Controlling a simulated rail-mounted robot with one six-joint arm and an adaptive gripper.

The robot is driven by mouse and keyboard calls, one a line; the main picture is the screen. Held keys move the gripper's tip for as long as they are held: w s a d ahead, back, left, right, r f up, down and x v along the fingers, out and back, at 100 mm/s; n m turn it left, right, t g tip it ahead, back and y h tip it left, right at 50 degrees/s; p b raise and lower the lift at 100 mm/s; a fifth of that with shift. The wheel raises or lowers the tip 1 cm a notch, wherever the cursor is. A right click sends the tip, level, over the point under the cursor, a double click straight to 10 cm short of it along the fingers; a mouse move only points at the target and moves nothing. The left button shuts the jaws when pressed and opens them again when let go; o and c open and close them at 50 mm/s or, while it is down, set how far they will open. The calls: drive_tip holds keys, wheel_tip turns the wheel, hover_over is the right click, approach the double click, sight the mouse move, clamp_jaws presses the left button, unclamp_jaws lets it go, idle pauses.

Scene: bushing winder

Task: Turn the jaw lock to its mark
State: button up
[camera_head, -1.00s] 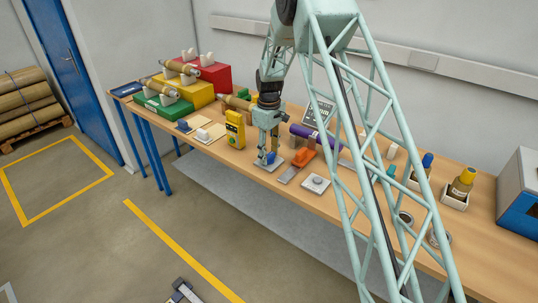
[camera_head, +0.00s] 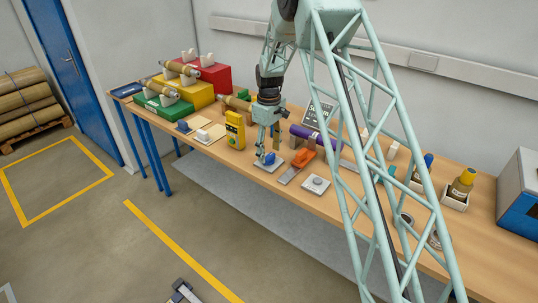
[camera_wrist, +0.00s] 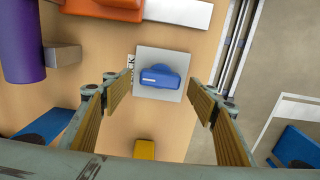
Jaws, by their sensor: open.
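The jaw lock is a blue knob (camera_wrist: 163,77) with a short white line, on a square grey plate (camera_wrist: 178,57) at the bench's front edge. Its plate also shows in the head view (camera_head: 263,166). A label (camera_wrist: 130,68) beside the plate is partly hidden by a finger; only its ending, "CK", reads clearly. My gripper (camera_wrist: 160,98) is open and empty, its fingers on either side of the knob in the picture and apart from it. In the head view my gripper (camera_head: 268,153) stands over the plate. I cannot make out a target mark.
An orange tool (camera_head: 303,158) with a metal plate lies to the right of the lock, with a purple roll (camera_head: 313,138) behind. A yellow device (camera_head: 235,130) stands to the left. A round knob on a grey plate (camera_head: 316,183) sits farther right.

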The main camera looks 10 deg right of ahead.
sight(269, 156)
wheel_tip(269, 156, up, 10)
idle(0.6)
drive_tip(key=s+r+m+t+b, duration=0.2)
drive_tip(key=s+r+m, duration=0.2)
drive_tip(key=s+r, duration=2.45)
drive_tip(key=s+f+m+t+b, duration=0.1)
drive_tip(key=s+f+m, duration=0.1)
drive_tip(key=s, duration=1.6)
drive_tip(key=s+f+m+t+b, duration=0.1)
drive_tip(key=s+f+m, duration=0.1)
drive_tip(key=s, duration=1.6)
